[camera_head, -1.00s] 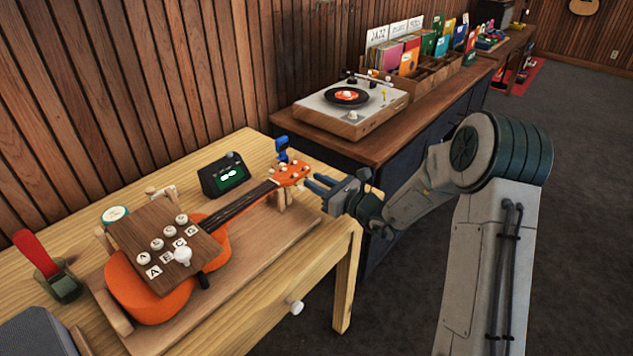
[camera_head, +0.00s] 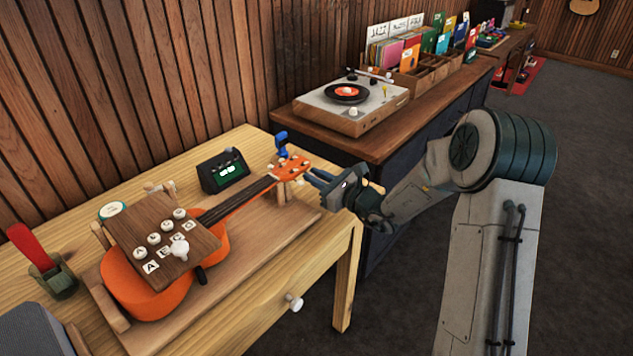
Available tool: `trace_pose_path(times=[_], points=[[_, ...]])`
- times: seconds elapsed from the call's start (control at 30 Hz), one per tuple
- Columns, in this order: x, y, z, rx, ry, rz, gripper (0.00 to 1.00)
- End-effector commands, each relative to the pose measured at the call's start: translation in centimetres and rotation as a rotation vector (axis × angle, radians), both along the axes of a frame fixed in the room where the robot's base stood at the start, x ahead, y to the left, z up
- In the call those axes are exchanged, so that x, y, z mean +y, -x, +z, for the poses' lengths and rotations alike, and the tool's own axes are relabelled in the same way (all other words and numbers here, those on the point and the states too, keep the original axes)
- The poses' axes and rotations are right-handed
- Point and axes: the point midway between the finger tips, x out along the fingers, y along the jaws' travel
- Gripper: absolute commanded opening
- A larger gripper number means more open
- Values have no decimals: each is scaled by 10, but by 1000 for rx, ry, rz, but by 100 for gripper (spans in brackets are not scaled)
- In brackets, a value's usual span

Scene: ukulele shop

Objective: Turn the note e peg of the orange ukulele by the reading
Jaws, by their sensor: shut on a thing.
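The orange ukulele (camera_head: 133,287) lies on its back in a wooden cradle on the table, its headstock (camera_head: 291,168) pointing to the back right. White pegs stick out along the headstock's edges. My gripper (camera_head: 310,177) is at the right side of the headstock, its blue fingers shut on a small peg there. The fingers hide that peg, and I cannot tell which note it is. A black tuner (camera_head: 222,170) stands behind the neck with a lit green display, too small to read. A wooden board (camera_head: 165,222) with lettered buttons lies over the ukulele's body.
A blue clip (camera_head: 281,142) stands up near the headstock. A turntable (camera_head: 345,105) and record bins (camera_head: 430,72) are on the dark cabinet behind. A red-handled thing (camera_head: 35,255) and a round tin (camera_head: 112,212) are at the table's left.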

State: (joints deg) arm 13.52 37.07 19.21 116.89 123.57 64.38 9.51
Motion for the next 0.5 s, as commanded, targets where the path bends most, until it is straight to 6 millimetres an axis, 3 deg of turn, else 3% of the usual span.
trace_pose_path(times=[0.5], points=[[1, 1, -10, -359, 277, -1, 0]])
